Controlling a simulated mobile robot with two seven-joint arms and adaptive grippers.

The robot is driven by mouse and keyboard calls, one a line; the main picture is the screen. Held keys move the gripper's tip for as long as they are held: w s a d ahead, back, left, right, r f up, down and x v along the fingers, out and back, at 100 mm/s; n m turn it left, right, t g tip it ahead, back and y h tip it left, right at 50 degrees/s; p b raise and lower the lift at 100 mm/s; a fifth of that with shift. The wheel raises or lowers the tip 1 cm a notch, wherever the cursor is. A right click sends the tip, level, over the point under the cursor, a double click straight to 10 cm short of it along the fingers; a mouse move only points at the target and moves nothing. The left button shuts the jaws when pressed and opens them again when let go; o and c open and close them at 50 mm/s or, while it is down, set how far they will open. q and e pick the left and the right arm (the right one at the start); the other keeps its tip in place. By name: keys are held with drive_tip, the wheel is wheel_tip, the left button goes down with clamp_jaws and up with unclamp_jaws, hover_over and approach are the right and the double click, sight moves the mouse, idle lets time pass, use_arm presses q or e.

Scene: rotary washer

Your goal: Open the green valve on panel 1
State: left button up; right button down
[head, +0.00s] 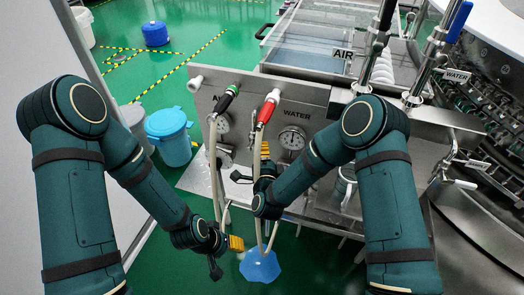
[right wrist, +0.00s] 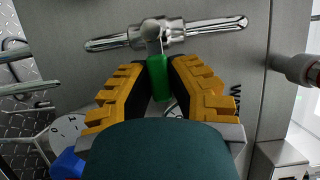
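In the right wrist view, the green valve handle (right wrist: 158,78) hangs from a metal pipe fitting (right wrist: 165,34) in front of the grey panel (right wrist: 215,65). My right gripper (right wrist: 158,72) has its yellow fingers with dark pads on both sides of the handle, close against it. In the head view, my right gripper (head: 265,160) is at the panel (head: 315,97), below the red hose fitting, and the green handle cannot be made out. My left gripper (head: 236,243) is lower and to the left, in front of the panel; its finger gap is too small to judge.
A black-handled hose fitting (head: 230,92) and a red one (head: 267,110) stick out of the panel, with hoses hanging down. A gauge (head: 292,138) sits beside them. A blue-lidded bin (head: 170,130) stands at left. A blue object (head: 260,267) lies low in front.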

sight(252, 134)
drive_tip(key=shift+r, duration=0.1)
drive_tip(key=n, duration=0.1)
drive_tip(key=r+n+g+p, duration=0.1)
drive_tip(key=n, duration=0.1)
drive_tip(key=shift+w+a+r+n+g+h, duration=0.1)
drive_tip(key=shift+a+r+n+g+h, duration=0.1)
drive_tip(key=shift+r+n+g+h, duration=0.15)
drive_tip(key=shift+w+a+r+n+g+h+p, duration=0.15)
drive_tip(key=shift+r+n+g+h+p, duration=0.15)
drive_tip(key=shift+n, duration=0.25)
drive_tip(key=shift+s+a+r+n+g+h+p, duration=0.1)
drive_tip(key=shift+r+n+p, duration=0.1)
drive_tip(key=shift+n+p, duration=0.25)
drive_tip(key=shift+w+a+r+n+g+h+p, duration=0.1)
drive_tip(key=shift+a+r+n+g+h+p, duration=0.15)
drive_tip(key=shift+n, duration=0.3)
drive_tip(key=shift+w+a+r+n+g+h+p, duration=0.1)
drive_tip(key=shift+r+n+p, duration=0.05)
drive_tip(key=shift+n+p, duration=0.3)
drive_tip(key=n+p, duration=0.1)
drive_tip(key=a+n+h+p, duration=0.1)
drive_tip(key=r+n+g+h+p, duration=0.1)
drive_tip(key=n, duration=0.1)
drive_tip(key=shift+w+a, duration=0.2)
drive_tip(key=shift+a, duration=0.1)
drive_tip(key=shift+w+a+f+n+g+h+p, duration=0.15)
drive_tip(key=shift+a+n+g+h+p, duration=0.3)
drive_tip(key=shift+n+h+p, duration=0.6)
drive_tip(key=shift+y, duration=0.25)
